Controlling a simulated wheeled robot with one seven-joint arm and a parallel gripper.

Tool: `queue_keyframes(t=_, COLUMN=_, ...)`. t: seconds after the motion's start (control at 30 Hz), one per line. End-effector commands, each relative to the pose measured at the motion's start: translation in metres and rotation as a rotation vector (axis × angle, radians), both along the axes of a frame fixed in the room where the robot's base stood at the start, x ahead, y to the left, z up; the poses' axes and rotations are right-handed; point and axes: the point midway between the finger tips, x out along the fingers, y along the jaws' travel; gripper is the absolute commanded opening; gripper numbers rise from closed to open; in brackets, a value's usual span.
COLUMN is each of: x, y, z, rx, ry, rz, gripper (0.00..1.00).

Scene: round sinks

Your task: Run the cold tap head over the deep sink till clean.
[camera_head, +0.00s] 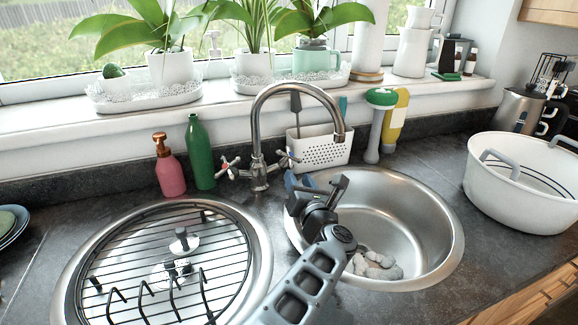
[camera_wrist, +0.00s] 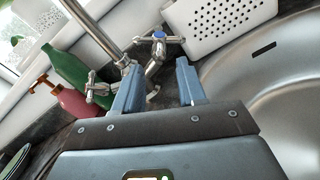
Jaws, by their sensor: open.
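The chrome swan-neck tap (camera_head: 258,130) stands behind and between the two round sinks. Its cold tap head, a cross handle with a blue centre, is on the right side (camera_head: 287,160); in the wrist view the cold tap head (camera_wrist: 158,40) lies just beyond my fingertips. The spout end points down over the back of the deep sink (camera_head: 440,215). No water shows from it. Pale grey-white lumps (camera_head: 375,266) lie on the deep sink's floor. My gripper (camera_wrist: 158,78) is open with nothing between its blue-grey fingers, just in front of the cold tap head.
The other cross handle (camera_head: 230,167) is left of the tap. A pink soap bottle (camera_head: 169,170) and green bottle (camera_head: 200,155) stand further left. A white perforated caddy (camera_head: 320,148) is close behind the cold tap head. A wire rack (camera_head: 130,250) covers the left sink.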

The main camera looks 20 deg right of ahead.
Motion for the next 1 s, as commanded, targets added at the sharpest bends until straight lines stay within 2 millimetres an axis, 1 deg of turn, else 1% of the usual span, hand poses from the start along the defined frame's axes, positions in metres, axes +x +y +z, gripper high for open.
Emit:
queue_keyframes(t=0.2, x=0.034, y=-0.004, z=0.000, rx=-0.001, ry=0.001, rz=-0.002, gripper=0.40)
queue_keyframes(t=0.4, x=0.057, y=-0.005, z=0.000, rx=-0.002, ry=0.001, rz=-0.001, gripper=0.40)
queue_keyframes(t=0.57, x=0.065, y=-0.005, z=0.000, rx=-0.004, ry=0.001, rz=-0.001, gripper=0.40)
queue_keyframes(t=0.83, x=0.065, y=-0.005, z=0.000, rx=-0.006, ry=0.001, rz=0.000, gripper=0.40)
queue_keyframes(t=1.0, x=0.065, y=-0.005, z=0.000, rx=-0.006, ry=0.001, rz=0.000, gripper=0.24)
